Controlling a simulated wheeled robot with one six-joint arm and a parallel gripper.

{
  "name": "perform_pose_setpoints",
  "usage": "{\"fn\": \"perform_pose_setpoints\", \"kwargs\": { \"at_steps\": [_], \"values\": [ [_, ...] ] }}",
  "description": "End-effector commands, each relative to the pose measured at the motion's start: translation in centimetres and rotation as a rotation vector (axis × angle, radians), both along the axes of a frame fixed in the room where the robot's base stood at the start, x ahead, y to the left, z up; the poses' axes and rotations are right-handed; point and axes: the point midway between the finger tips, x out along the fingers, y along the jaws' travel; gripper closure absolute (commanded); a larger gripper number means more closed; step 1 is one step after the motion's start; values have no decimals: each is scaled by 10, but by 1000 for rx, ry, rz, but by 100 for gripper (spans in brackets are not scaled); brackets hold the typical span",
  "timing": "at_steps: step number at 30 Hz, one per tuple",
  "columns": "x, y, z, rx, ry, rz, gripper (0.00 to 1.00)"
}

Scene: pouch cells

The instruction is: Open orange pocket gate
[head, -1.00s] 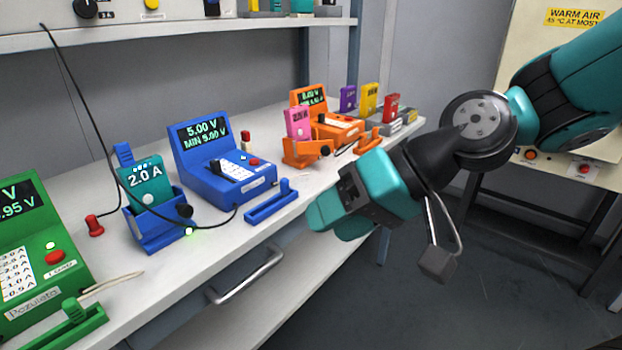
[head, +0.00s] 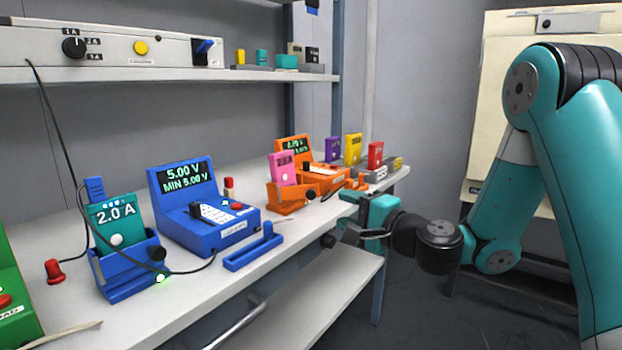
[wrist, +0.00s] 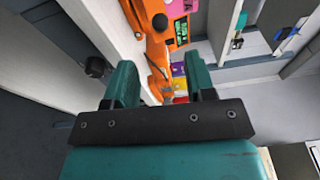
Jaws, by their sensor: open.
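The orange pocket (head: 284,205) stands on the bench with a pink cell (head: 284,168) upright in it. A dark knob (head: 311,195) sits at the pocket's front right; I cannot tell a separate gate position. My gripper (head: 352,202) is right of the pocket, just off the bench's front edge, open and empty, apart from the pocket. In the wrist view the orange pocket (wrist: 150,42) and part of the pink cell (wrist: 180,8) show beyond my gripper (wrist: 162,75), whose two teal fingers stand apart.
An orange tester (head: 318,176) stands behind the pocket. Purple, yellow (head: 353,148) and red (head: 375,155) cells stand farther right. A blue tester (head: 200,210) and blue pocket (head: 128,275) are to the left. A lower shelf (head: 310,300) lies below the bench.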

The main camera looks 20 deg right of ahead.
Motion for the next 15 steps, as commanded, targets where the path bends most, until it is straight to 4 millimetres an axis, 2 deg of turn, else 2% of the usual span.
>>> {"fn": "perform_pose_setpoints", "kwargs": {
  "at_steps": [1, 9, 15],
  "values": [
    [10, 6, 9, 0, 1, 6, 50],
    [62, 32, 6, -4, -4, 5, 50],
    [86, 44, 4, -3, -2, 4, 50]
  ]
}}
